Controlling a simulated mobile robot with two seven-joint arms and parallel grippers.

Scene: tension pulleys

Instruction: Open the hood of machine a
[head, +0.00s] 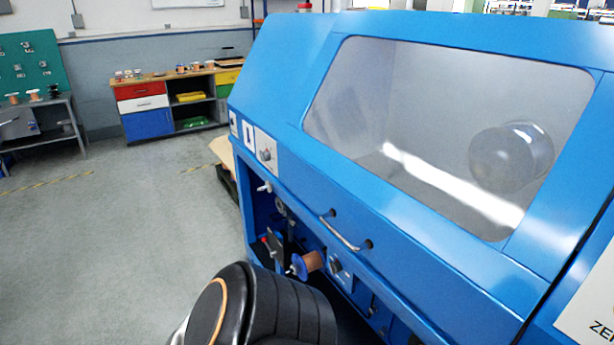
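The blue machine (400,268) fills the right half of the head view; I cannot read a label naming it machine a. Its hood (282,62) is down, with a large clear window (400,110) in a blue frame. A curved metal handle (340,232) sits at the hood's lower front edge, with nothing holding it. A black rounded arm link of mine (290,305) rises from the bottom edge, in front of and below the handle. Neither gripper shows in this view.
A copper spool with a blue flange (308,264) sits in the machine's open lower front. A workbench with coloured drawers (150,105) stands against the back wall, and a green pegboard (30,65) is at far left. The grey floor (110,230) at left is clear.

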